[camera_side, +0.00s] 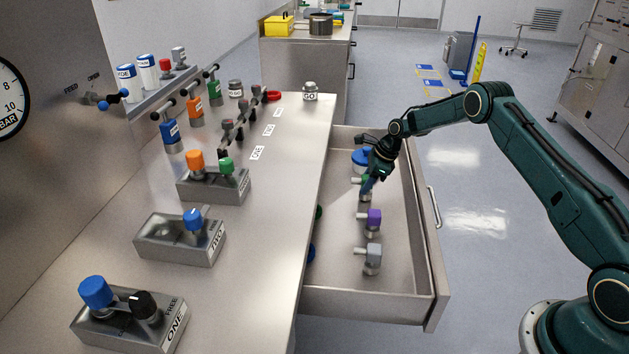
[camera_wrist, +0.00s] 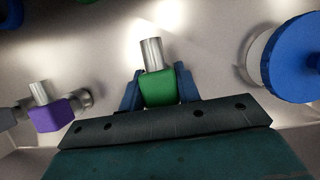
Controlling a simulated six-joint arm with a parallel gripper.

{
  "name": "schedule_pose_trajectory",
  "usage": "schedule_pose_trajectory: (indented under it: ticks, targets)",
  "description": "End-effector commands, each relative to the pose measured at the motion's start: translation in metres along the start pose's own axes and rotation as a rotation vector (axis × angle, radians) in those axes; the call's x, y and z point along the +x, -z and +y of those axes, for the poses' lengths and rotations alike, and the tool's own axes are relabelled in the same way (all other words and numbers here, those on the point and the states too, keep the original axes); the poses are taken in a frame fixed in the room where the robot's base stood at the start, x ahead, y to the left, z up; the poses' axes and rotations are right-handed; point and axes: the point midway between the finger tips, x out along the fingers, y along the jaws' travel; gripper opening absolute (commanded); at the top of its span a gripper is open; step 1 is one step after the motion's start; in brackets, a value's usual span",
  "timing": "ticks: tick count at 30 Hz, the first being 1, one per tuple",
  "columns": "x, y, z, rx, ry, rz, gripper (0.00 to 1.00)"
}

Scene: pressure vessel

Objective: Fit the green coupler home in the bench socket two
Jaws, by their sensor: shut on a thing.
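The green coupler (camera_wrist: 161,90), a green block with a metal stub, sits between my gripper's two blue fingers (camera_wrist: 159,88) in the wrist view. My gripper (camera_side: 368,184) is shut on it, down in the open drawer (camera_side: 398,275). In the side view the coupler is mostly hidden by the gripper; whether it still touches the drawer floor I cannot tell. The socket block marked TWO (camera_side: 180,252) stands on the bench, left of the drawer. A blue-capped fitting (camera_side: 193,220) is at its right end; its left part shows no coupler.
A purple coupler (camera_side: 373,221) and a grey coupler (camera_side: 372,258) lie nearer in the drawer; a blue round piece (camera_side: 361,157) lies behind. Block ONE (camera_side: 130,330) and a farther block (camera_side: 213,186) carry capped fittings. The bench strip beside the drawer is clear.

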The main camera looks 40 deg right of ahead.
Motion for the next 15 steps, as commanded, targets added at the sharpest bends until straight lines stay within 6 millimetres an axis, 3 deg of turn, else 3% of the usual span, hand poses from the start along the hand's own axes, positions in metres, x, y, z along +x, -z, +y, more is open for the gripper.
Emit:
schedule_pose_trajectory:
  ticks: [10, 11, 13, 15]
  targets:
    - [0.0024, 0.0008, -0.0005, -0.001, 0.001, -0.001, 0.00]
    - [0.0031, 0.0014, 0.0001, 0.000, 0.000, 0.000, 0.36]
    - [0.0030, 0.0014, 0.0001, 0.000, 0.000, 0.000, 0.50]
    - [0.0029, 0.0014, 0.0001, 0.000, 0.000, 0.000, 0.54]
